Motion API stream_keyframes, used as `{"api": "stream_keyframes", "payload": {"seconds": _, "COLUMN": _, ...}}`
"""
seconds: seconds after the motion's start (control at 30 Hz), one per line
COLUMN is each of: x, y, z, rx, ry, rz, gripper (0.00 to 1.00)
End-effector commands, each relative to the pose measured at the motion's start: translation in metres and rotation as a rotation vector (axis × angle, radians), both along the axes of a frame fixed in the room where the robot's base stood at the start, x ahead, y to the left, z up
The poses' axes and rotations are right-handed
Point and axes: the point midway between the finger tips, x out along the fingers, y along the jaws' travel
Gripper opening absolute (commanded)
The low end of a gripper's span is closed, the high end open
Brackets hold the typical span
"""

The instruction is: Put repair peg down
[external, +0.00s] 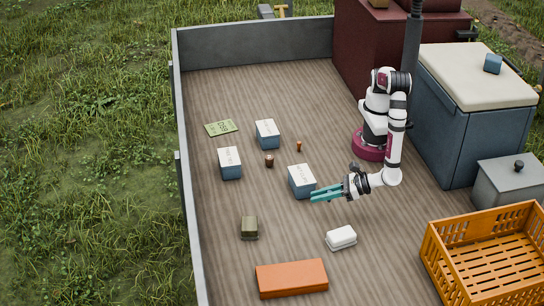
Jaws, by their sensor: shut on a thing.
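My gripper (326,193) has teal fingers that point left, just above the deck and at the near right corner of a blue box with a white labelled top (302,181). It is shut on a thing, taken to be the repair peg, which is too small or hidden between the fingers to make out. Whether the fingers touch the box cannot be told. A small orange-brown upright piece (298,146) stands on the deck behind that box.
Two more blue-white boxes (230,163) (267,134), a dark red jar (269,161) and a green card (221,128) lie left. An olive box (249,228), white case (341,237), orange box (291,278) and orange crate (440,249) are nearer. Bare deck (290,225) lies between.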

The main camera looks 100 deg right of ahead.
Motion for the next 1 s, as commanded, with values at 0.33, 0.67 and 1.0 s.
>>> {"api": "stream_keyframes", "payload": {"seconds": 0.33, "x": -0.008, "y": 0.025, "z": -0.051, "rx": -0.004, "ry": 0.001, "rz": -0.002, "gripper": 0.00}}
{"api": "stream_keyframes", "payload": {"seconds": 0.67, "x": -0.007, "y": 0.025, "z": -0.057, "rx": 0.000, "ry": 0.000, "rz": -0.001, "gripper": 0.00}}
{"api": "stream_keyframes", "payload": {"seconds": 1.0, "x": -0.007, "y": 0.025, "z": -0.059, "rx": 0.000, "ry": 0.000, "rz": -0.001, "gripper": 0.47}}
